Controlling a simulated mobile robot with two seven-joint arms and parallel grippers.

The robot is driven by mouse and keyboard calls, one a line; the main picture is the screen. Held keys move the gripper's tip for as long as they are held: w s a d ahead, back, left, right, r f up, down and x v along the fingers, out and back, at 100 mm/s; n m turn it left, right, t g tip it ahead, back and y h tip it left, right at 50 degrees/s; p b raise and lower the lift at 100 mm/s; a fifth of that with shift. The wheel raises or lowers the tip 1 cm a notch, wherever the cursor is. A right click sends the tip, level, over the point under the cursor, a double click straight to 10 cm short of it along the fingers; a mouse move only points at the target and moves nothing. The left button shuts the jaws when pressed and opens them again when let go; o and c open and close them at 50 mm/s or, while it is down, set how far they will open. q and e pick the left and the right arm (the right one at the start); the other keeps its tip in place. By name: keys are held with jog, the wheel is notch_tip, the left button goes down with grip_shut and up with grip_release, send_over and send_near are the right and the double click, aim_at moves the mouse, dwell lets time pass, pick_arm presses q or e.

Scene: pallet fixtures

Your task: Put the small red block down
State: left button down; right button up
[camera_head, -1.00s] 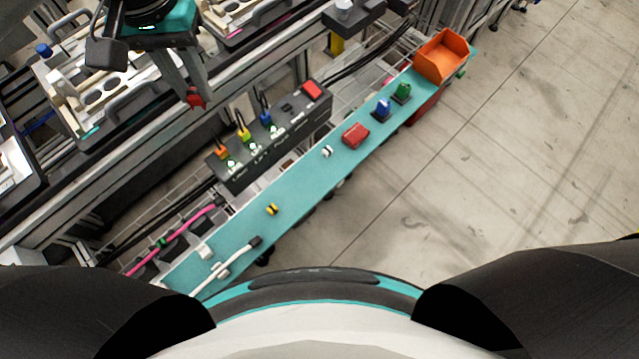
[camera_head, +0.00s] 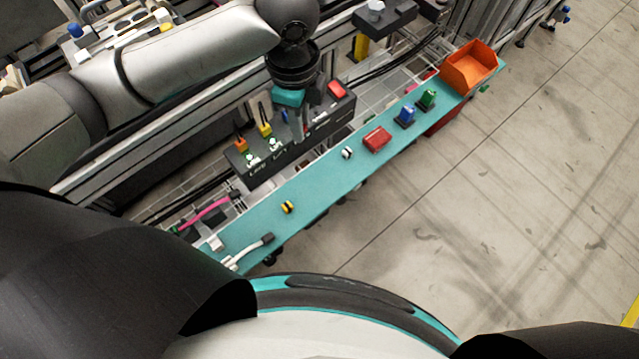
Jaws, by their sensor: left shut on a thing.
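My left gripper (camera_head: 300,130) reaches in from the upper left and points down over the black box with the coloured connectors. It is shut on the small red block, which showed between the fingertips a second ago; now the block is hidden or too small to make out. A larger red block (camera_head: 376,139) lies on the teal shelf, to the right of and below the gripper. My right gripper is out of view.
The black box (camera_head: 262,168) has a red piece (camera_head: 336,89) at its right end. The long teal shelf (camera_head: 313,186) carries blue (camera_head: 405,115) and green (camera_head: 427,99) pieces and an orange bin (camera_head: 470,68). Cables lie at its lower left. Open floor lies right.

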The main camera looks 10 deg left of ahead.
pick_arm(q)
notch_tip(320, 180, down, 5)
jog(key=s+d+m, duration=0.1)
jog(key=m, duration=0.5)
jog(key=b, duration=0.5)
send_over(311, 193)
jog(key=shift+m, duration=0.3)
notch_tip(311, 193, down, 16)
jog(key=shift+r, duration=0.15)
jog(key=shift+f+b, duration=0.8)
jog(key=shift+f, duration=1.35)
jog(key=shift+f, duration=0.15)
jog(key=c, duration=0.8)
grip_release()
jog(key=shift+o, duration=0.2)
